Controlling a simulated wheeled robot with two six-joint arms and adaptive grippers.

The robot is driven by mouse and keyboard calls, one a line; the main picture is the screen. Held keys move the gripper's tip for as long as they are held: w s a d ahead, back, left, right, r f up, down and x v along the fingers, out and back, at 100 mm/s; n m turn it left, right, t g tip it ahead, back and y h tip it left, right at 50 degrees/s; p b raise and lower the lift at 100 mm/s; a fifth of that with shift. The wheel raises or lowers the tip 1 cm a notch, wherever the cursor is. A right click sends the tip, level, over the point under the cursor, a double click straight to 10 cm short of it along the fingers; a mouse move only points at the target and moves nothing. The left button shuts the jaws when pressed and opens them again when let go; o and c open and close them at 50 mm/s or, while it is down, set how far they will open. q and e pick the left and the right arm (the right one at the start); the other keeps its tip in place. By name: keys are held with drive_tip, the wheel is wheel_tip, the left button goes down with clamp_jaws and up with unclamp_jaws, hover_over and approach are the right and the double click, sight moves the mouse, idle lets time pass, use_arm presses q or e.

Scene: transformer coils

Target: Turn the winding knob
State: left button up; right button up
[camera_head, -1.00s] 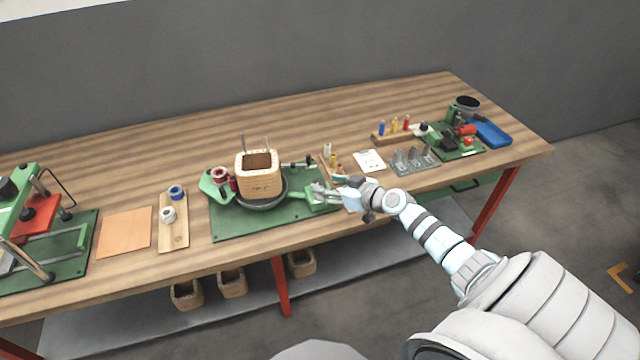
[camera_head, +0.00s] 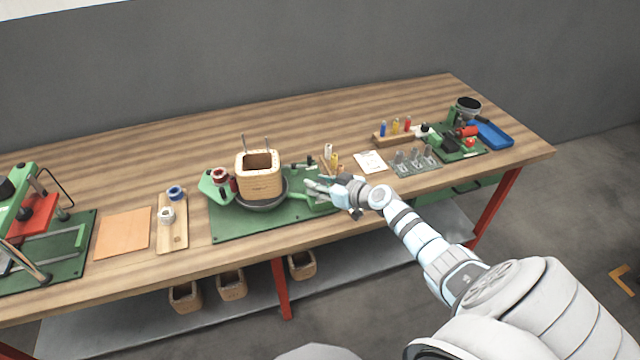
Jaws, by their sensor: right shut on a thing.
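The winding machine stands on a green base plate (camera_head: 240,224) in the middle of the bench. A square wooden coil former (camera_head: 259,182) sits upright on its dark round turntable (camera_head: 262,205), with two thin rods rising behind it. My right gripper (camera_head: 318,188) is at the right end of the machine, by its green crank part (camera_head: 322,206). Its fingers are shut at the winding knob, which they mostly hide. My left gripper is not in view.
A wooden board with wire spools (camera_head: 174,240) and an orange sheet (camera_head: 124,233) lie to the left. A green press with a red block (camera_head: 38,216) stands at the far left. A white card (camera_head: 370,162), a blue tray (camera_head: 490,134) and small tools are to the right.

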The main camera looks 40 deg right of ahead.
drive_tip(key=m+h+p, duration=0.1)
drive_tip(key=h+p, duration=0.1)
drive_tip(key=p, duration=0.1)
drive_tip(key=m+h+p, duration=0.2)
drive_tip(key=p, duration=0.1)
drive_tip(key=m+h+p, duration=0.2)
drive_tip(key=p, duration=0.2)
drive_tip(key=shift+a+r+g, duration=0.1)
drive_tip(key=shift+r+g, duration=0.2)
drive_tip(key=shift+r, duration=0.1)
drive_tip(key=shift+w+f+m+h, duration=0.1)
drive_tip(key=shift+f+m+h, duration=0.05)
drive_tip(key=shift+m+h, duration=0.4)
drive_tip(key=shift+f+m+g+h, duration=0.25)
drive_tip(key=shift+m+g+h, duration=0.55)
drive_tip(key=shift+m, duration=0.25)
drive_tip(key=shift+m+h, duration=0.4)
drive_tip(key=shift+h, duration=0.05)
drive_tip(key=shift+m+g+h+b, duration=0.7)
drive_tip(key=shift+m+g+h, duration=0.2)
